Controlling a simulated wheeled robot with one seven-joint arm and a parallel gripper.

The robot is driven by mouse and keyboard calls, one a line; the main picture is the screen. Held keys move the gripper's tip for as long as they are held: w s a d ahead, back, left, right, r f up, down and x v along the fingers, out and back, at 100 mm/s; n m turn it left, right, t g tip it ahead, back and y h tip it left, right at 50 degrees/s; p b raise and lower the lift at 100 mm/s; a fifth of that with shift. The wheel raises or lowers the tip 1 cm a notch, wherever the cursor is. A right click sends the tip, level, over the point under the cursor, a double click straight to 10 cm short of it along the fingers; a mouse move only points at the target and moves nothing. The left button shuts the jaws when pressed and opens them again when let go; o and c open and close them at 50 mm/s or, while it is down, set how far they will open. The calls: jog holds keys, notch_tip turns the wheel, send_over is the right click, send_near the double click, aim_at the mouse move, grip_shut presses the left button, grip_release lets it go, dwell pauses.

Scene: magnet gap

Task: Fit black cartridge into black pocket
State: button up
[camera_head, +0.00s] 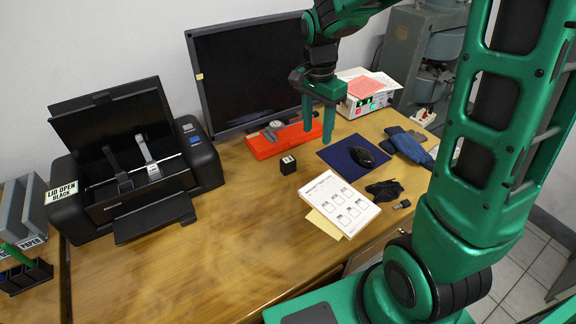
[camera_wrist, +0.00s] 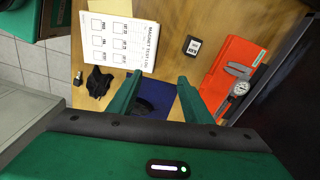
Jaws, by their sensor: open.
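The black cartridge (camera_head: 288,165), a small block with a white label on top, stands on the wooden desk. It also shows in the wrist view (camera_wrist: 192,46), with nothing touching it. My gripper (camera_head: 317,137) is open and empty above the desk, to the right of and higher than the cartridge. Its two green fingers (camera_wrist: 160,80) point down in the head view. The black printer (camera_head: 125,185) at the left has its lid raised and a label reading "LID OPEN BLACK". Inside are a dark latch (camera_head: 121,180) and a light latch (camera_head: 151,165). The black pocket itself is not clearly visible.
A red tray (camera_head: 262,146) with a dial caliper lies behind the cartridge. A monitor (camera_head: 250,70) stands behind it. The desk between printer and cartridge is clear.

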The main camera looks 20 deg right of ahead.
jog(key=w+a+f+m, duration=0.2)
jog(key=w+a+f, duration=0.1)
jog(key=w+a, duration=0.25)
send_over(286, 160)
jog(key=shift+y, duration=0.3)
jog(key=f, duration=0.4)
jog(key=shift+d+f, duration=0.2)
jog(key=shift+f, duration=0.2)
jog(key=shift+a+f, duration=0.1)
jog(key=shift+f, duration=3.05)
jog(key=shift+c, duration=0.6)
grip_shut()
